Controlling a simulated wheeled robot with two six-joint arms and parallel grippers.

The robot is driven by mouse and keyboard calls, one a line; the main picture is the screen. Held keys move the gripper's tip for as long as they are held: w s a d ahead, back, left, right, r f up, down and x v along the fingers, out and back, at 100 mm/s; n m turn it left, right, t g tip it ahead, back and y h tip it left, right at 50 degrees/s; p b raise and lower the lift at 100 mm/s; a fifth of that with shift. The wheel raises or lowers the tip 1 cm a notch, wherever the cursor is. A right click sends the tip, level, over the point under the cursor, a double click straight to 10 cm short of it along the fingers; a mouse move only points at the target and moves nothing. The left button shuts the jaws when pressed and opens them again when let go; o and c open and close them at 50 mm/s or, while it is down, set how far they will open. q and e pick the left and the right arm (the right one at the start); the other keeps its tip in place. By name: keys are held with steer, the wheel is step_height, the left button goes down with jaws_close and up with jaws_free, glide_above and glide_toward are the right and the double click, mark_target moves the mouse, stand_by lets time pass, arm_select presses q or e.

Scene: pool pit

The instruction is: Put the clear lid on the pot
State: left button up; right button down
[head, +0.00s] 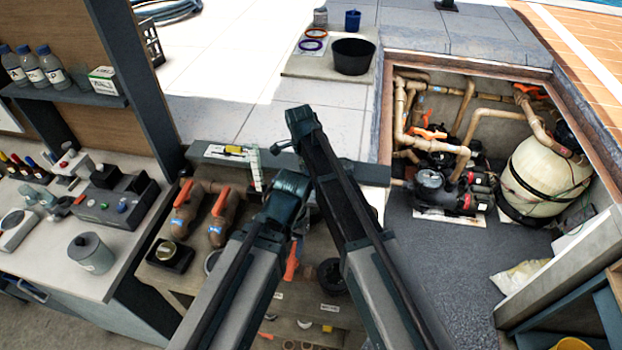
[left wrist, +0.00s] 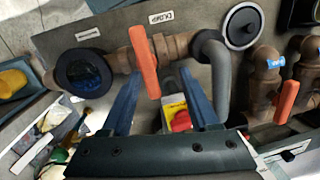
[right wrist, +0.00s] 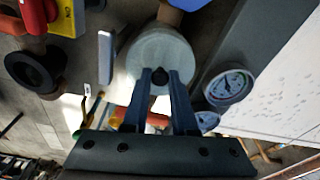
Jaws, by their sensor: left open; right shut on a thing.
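The pot (left wrist: 85,72) is a black ring with a dark bluish inside, open at the top, on the pipe bench in the left wrist view. It shows dark beside my right arm in the head view (head: 333,275). The clear lid (right wrist: 150,50) is a pale, see-through round disc with a black knob. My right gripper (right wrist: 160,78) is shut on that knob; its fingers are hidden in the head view. My left gripper (left wrist: 163,85) is open and empty, with an orange valve handle (left wrist: 145,62) beyond its fingertips, right of the pot in the left wrist view.
Brown valves with orange handles (head: 218,202) stand at the bench's left. A pressure gauge (right wrist: 230,85) is right of the lid. My two arms are close together over the bench.

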arm_select(q)
steer(key=shift+f, duration=0.35)
arm_select(e)
steer(key=shift+a+f, duration=0.1)
steer(key=shift+f, duration=0.25)
arm_select(q)
steer(key=shift+r, duration=0.1)
arm_select(e)
steer(key=c, duration=0.7)
jaws_free()
steer(key=shift+r, duration=0.1)
arm_select(q)
step_height(320, 180, up, 13)
steer(key=p, duration=1.2)
steer(key=shift+p, duration=0.35)
arm_select(e)
step_height(320, 180, up, 13)
steer(key=a, duration=0.1)
steer(key=shift+a, duration=0.2)
arm_select(q)
steer(key=shift+s, duration=0.15)
arm_select(e)
steer(key=shift+s, duration=0.1)
